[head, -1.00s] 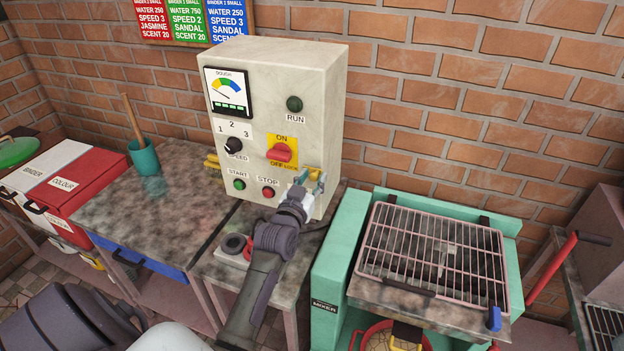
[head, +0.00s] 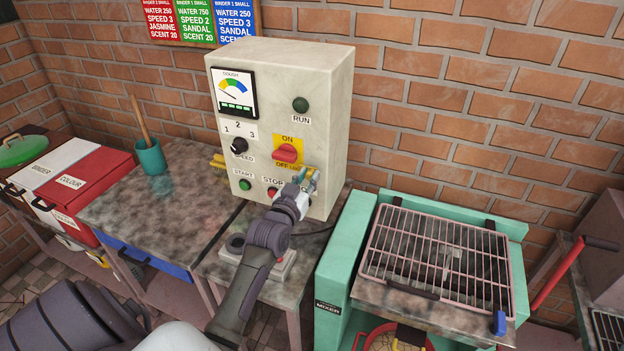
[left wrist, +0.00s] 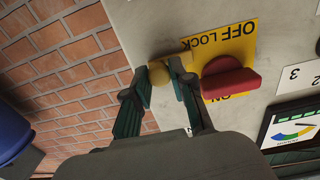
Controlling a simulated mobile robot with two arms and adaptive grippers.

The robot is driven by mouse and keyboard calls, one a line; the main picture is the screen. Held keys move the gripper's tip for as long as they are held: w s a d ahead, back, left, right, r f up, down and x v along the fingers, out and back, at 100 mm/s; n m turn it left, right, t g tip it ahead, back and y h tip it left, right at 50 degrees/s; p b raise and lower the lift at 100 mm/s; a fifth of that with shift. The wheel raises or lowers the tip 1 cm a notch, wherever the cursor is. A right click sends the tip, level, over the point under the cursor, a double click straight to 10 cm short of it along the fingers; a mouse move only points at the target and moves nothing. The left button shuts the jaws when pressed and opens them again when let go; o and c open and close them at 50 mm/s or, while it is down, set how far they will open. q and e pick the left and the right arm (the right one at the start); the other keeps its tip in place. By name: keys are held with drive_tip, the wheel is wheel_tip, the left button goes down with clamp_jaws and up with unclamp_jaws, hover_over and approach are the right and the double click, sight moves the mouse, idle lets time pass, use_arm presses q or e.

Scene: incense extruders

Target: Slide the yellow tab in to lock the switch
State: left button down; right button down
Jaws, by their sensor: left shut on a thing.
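The red rotary switch (head: 286,152) sits on a yellow plate marked ON and OFF LOCK, on the front of the pale control box (head: 326,120). The left wrist view shows the red switch (left wrist: 230,82) upside down, beside my fingers. My left gripper (head: 306,178) is at the panel, below and right of the switch. In the left wrist view my left gripper (left wrist: 174,82) is shut on the yellow tab (left wrist: 160,73), whose rounded end shows between the fingertips. The tab lies beside the plate's OFF LOCK edge; its inner end is partly hidden. My right gripper is not in view.
A speed knob (head: 239,146), a green start button (head: 245,185) and a red stop button are close by on the panel. The green mixer (head: 345,245) with a wire grille (head: 440,250) stands to the right. A teal cup (head: 150,158) stands on the left bench.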

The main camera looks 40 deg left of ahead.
use_arm(q)
drive_tip(key=c, duration=1.3)
unclamp_jaws()
drive_tip(key=shift+a, duration=0.15)
drive_tip(key=shift+c, duration=0.2)
drive_tip(key=o, duration=0.3)
drive_tip(key=shift+a, duration=0.2)
drive_tip(key=shift+o, duration=0.2)
drive_tip(key=shift+s+d, duration=0.2)
drive_tip(key=shift+s, duration=0.1)
drive_tip(key=v, duration=1.1)
drive_tip(key=shift+s, duration=0.3)
